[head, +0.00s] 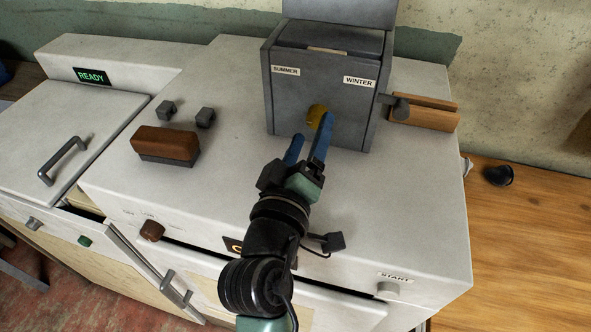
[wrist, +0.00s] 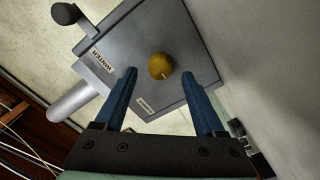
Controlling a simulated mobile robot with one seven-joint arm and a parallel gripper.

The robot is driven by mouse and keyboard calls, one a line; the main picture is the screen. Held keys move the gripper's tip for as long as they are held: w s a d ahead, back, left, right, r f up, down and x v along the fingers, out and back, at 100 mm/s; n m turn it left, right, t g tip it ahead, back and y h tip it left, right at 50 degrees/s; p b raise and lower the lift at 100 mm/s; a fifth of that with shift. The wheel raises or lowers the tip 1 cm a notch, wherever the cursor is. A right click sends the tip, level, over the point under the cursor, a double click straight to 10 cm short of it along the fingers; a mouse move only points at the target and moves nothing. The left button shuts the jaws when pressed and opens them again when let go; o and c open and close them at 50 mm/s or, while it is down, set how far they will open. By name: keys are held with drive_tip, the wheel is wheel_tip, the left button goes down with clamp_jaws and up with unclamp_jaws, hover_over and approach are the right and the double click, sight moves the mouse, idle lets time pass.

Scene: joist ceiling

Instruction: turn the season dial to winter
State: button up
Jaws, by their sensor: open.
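The season dial is a round brass-yellow knob (head: 317,115) on the front of a grey metal box (head: 285,105). The SUMMER label (head: 286,70) is at upper left of the knob and the WINTER label (head: 359,82) at upper right. In the wrist view the knob (wrist: 160,66) has a small pale mark near its edge, on the side away from WINTER (wrist: 102,60). My gripper (head: 311,127) is open, its blue fingers pointing at the box. In the wrist view the knob shows between the fingertips (wrist: 158,72). I cannot tell whether they touch it; a finger partly hides it in the head view.
A dark lever (head: 400,105) sticks out of the box's right side, by a wooden block (head: 428,110). A brown-topped block (head: 166,144) and two small grey blocks lie left on the white cabinet top (head: 225,105). The top between them and the box is clear.

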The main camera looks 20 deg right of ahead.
drive_tip(key=b+v, duration=0.2)
drive_tip(key=v, duration=0.8)
drive_tip(key=shift+s+a, duration=0.2)
drive_tip(key=w+a+r+m+t+y+p, duration=0.1)
drive_tip(key=w+a+r+t+y+p, duration=0.15)
drive_tip(key=r, duration=0.85)
drive_tip(key=w+a+r+m+t+y+p, duration=0.15)
drive_tip(key=r+t, duration=0.25)
drive_tip(key=r, duration=0.7)
drive_tip(key=s+a+r+t+y, duration=0.2)
drive_tip(key=r+t+y, duration=0.1)
drive_tip(key=r, duration=0.6)
drive_tip(key=s+a+r+t+y+p, duration=0.1)
drive_tip(key=s+a+r+t+y, duration=0.1)
drive_tip(key=r, duration=0.7)
drive_tip(key=shift+s+a+m+t+y, duration=0.2)
drive_tip(key=shift+s+m+t+y, duration=0.15)
drive_tip(key=shift+s+t+y, duration=0.15)
